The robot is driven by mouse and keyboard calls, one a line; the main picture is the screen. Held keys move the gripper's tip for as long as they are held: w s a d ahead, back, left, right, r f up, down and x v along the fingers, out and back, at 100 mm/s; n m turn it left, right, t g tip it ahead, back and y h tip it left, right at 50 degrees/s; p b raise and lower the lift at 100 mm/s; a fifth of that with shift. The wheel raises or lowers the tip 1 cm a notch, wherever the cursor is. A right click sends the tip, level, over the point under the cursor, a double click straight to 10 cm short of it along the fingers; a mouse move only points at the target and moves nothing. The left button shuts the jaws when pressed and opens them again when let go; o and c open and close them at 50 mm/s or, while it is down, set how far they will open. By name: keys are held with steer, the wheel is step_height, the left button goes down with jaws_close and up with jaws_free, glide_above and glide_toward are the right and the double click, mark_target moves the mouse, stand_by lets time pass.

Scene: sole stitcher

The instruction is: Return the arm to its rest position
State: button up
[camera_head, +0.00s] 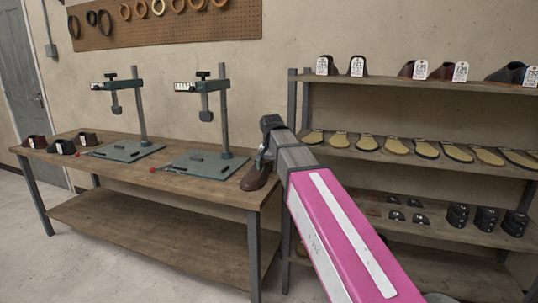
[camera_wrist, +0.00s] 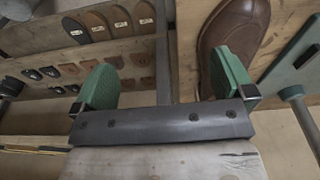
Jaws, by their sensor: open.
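My arm (camera_head: 330,232), with a pink and white link, reaches up and forward from the lower right of the head view. My gripper (camera_head: 262,158) is above the right end of the workbench, seen small and partly hidden by its wrist. In the wrist view its two green fingertips (camera_wrist: 165,82) stand wide apart with nothing held between them. A brown shoe (camera_head: 257,178) sits on the bench's right end, just below the gripper. The shoe also shows in the wrist view (camera_wrist: 235,22), behind the right fingertip; contact cannot be told.
The wooden workbench (camera_head: 150,178) carries two green stitching stands (camera_head: 205,163) and several dark shoe uppers (camera_head: 62,147) at left. A shelf rack (camera_head: 420,156) with tagged uppers, soles and heels stands close on the right. Open floor lies at the lower left.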

steer(key=s+d+f+n, duration=0.1)
steer(key=s+d+f, duration=0.4)
steer(key=f, duration=0.6)
steer(key=s+d+f+n, duration=0.1)
steer(key=s+d+f, duration=0.5)
steer(key=f, duration=0.5)
steer(key=s+d+f+n+g, duration=0.1)
steer(key=s+d+f, duration=0.4)
steer(key=f, duration=0.6)
steer(key=shift+s+d+n, duration=0.3)
steer(key=shift+d, duration=0.35)
